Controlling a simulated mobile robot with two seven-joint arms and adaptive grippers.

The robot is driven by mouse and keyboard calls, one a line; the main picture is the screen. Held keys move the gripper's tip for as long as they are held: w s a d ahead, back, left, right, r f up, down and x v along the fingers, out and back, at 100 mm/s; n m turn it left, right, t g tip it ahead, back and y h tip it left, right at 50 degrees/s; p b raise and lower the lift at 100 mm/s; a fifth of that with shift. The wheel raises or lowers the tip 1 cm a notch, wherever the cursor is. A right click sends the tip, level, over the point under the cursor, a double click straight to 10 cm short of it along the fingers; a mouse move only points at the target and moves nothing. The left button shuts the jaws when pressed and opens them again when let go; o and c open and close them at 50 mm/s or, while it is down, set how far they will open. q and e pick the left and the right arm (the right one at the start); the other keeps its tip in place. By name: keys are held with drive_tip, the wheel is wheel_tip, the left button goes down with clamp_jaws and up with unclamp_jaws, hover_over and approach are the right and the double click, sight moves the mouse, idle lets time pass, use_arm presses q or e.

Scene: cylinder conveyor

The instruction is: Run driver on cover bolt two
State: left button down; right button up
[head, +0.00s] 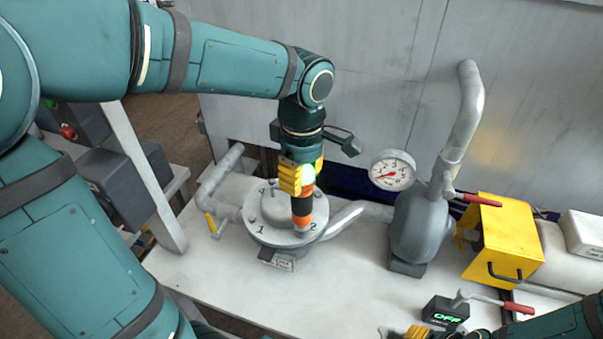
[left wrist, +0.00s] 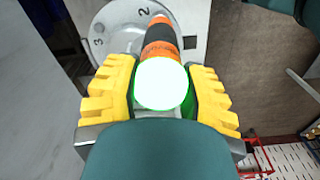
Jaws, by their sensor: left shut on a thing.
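My left gripper (head: 303,178) is shut on an orange and black driver (head: 302,207), held roughly upright. In the left wrist view, yellow fingers grip both sides of the driver (left wrist: 160,38), whose round end glows white with a green rim. The driver's lower end is at the rim of the round grey cover (head: 262,230), beside the mark 2. The driver hides bolt two, so I cannot tell whether it is seated on it. The cover (left wrist: 112,30) also shows marks 2 and 3 in the left wrist view. My right gripper (head: 418,332) is partly cut off at the bottom edge.
A dial gauge (head: 393,170) and a grey bulb-shaped vessel (head: 420,232) with a tall pipe stand right of the cover. A yellow box (head: 503,240) is further right. A small black box (head: 445,311) reads OFF. The white bench top (head: 340,290) is clear in front.

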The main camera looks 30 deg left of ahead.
use_arm(q)
drive_tip(key=shift+s+f+b, duration=0.1)
drive_tip(key=shift+f+b, duration=0.3)
drive_tip(key=shift+f, duration=0.1)
use_arm(e)
drive_tip(key=shift+f, duration=0.45)
idle(0.7)
use_arm(q)
drive_tip(key=shift+r, duration=0.25)
use_arm(e)
drive_tip(key=shift+r, duration=0.15)
use_arm(q)
drive_tip(key=shift+r+p, duration=1.4)
drive_tip(key=shift+r, duration=0.35)
use_arm(e)
drive_tip(key=shift+r, duration=1.35)
